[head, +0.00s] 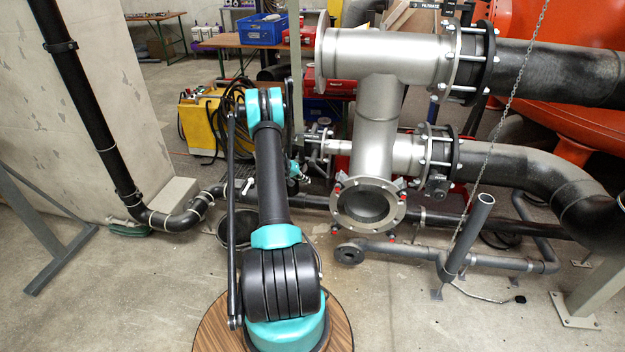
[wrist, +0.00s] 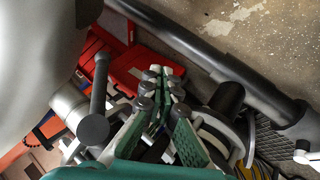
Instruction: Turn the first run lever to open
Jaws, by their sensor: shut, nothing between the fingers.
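In the wrist view, a dark grey rod with a round end (wrist: 97,105) stands left of my gripper (wrist: 165,100), in front of a pale metal fitting; it looks like a lever, but I cannot tell if it is the first run lever. My gripper's green-padded fingers point away from the camera, apart from the rod, with nothing held between them. In the head view, my gripper (head: 294,170) is small and partly hidden by my arm. It is close to a small metal valve fitting (head: 316,140) left of the steel pipe. The lever's position is unclear there.
A steel tee pipe (head: 376,125) with an open lower flange stands right of my arm. Black pipes (head: 545,72) lead right to an orange vessel (head: 570,115). A hanging chain (head: 507,100) crosses in front. A yellow box (head: 202,122) stands behind; a low pipe (head: 330,203) crosses the floor.

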